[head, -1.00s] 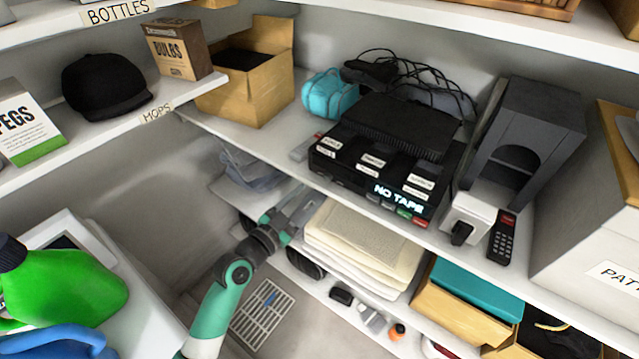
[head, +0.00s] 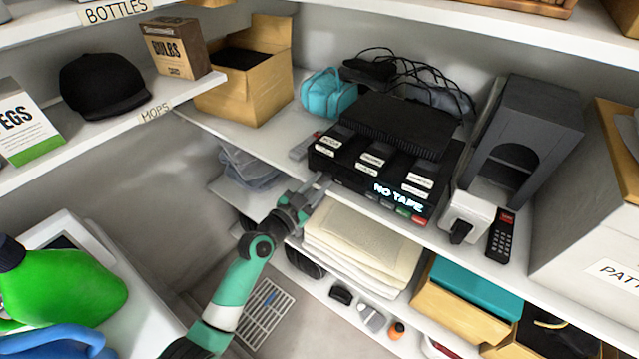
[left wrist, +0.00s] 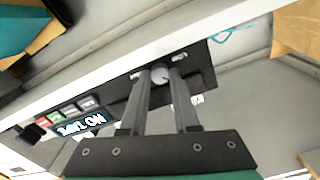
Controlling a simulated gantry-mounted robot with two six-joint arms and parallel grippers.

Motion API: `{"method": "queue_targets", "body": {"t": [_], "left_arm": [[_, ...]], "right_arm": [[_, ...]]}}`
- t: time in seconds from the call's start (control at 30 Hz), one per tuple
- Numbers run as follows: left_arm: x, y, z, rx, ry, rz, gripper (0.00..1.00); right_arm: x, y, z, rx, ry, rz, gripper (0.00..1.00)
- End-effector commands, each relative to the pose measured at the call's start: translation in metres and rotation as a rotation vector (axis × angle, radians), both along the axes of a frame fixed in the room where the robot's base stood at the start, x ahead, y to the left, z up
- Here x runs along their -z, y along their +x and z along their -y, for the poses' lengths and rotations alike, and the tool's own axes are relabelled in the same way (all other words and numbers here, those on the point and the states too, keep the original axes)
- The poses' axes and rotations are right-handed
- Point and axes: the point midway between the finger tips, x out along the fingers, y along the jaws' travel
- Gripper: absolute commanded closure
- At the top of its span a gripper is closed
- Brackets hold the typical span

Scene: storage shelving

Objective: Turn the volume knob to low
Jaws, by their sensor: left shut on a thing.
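The black tape deck (head: 385,150) sits on the white shelf with "NO TAPE" lit on its front. In the left wrist view its front panel (left wrist: 110,92) runs diagonally, seen upside down. A round pale knob (left wrist: 160,75), which I take as the volume knob, is on this panel between my left gripper's fingertips. My left gripper (head: 319,184) is shut on it at the left end of the deck's front. The knob is hidden in the head view, and its setting cannot be read. My right gripper is not in view.
The shelf edge (head: 390,232) runs just below the deck's front. Folded cream towels (head: 362,238) lie on the shelf beneath, close to my left arm. Open space lies left of the arm.

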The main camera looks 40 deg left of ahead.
Motion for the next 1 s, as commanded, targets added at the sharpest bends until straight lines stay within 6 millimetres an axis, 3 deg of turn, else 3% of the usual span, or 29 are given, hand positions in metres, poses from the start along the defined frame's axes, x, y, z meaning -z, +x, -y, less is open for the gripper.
{"method": "queue_targets", "body": {"t": [0.57, 1.0], "left_arm": [[0.0008, -0.0001, 0.0002, 0.0, -0.078, 0.01, 1.0], [0.0013, 0.0, 0.0004, -0.001, -0.426, 0.056, 1.0]], "right_arm": [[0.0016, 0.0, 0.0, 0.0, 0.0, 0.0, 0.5], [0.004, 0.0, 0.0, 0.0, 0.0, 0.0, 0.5]]}}
